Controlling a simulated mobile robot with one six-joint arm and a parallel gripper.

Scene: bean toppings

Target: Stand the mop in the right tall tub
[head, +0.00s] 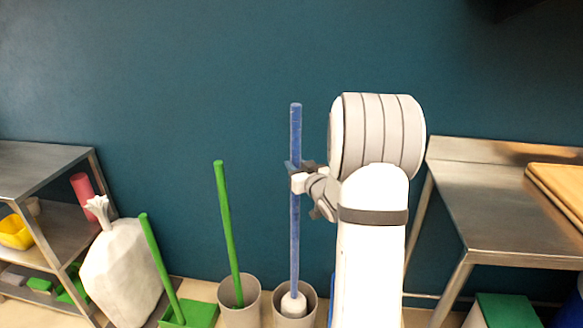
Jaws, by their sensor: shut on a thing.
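The mop has a long blue handle (295,235) and a white head (293,304). My gripper (297,178) is shut on the upper part of the handle. The mop is upright. Its white head shows inside the outline of the opening of the right tall tub (312,308), which is grey. I cannot tell whether the head touches the tub's bottom. The left tall tub (240,317), also grey, stands just to the left with a green handle (227,220) leaning in it.
A green dustpan (200,315) with an upright green handle and a tied white sack (122,270) stand further left. A metal shelf (45,165) is at the far left. A steel table (490,215) with a wooden board (560,187) is at the right. A wall is behind.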

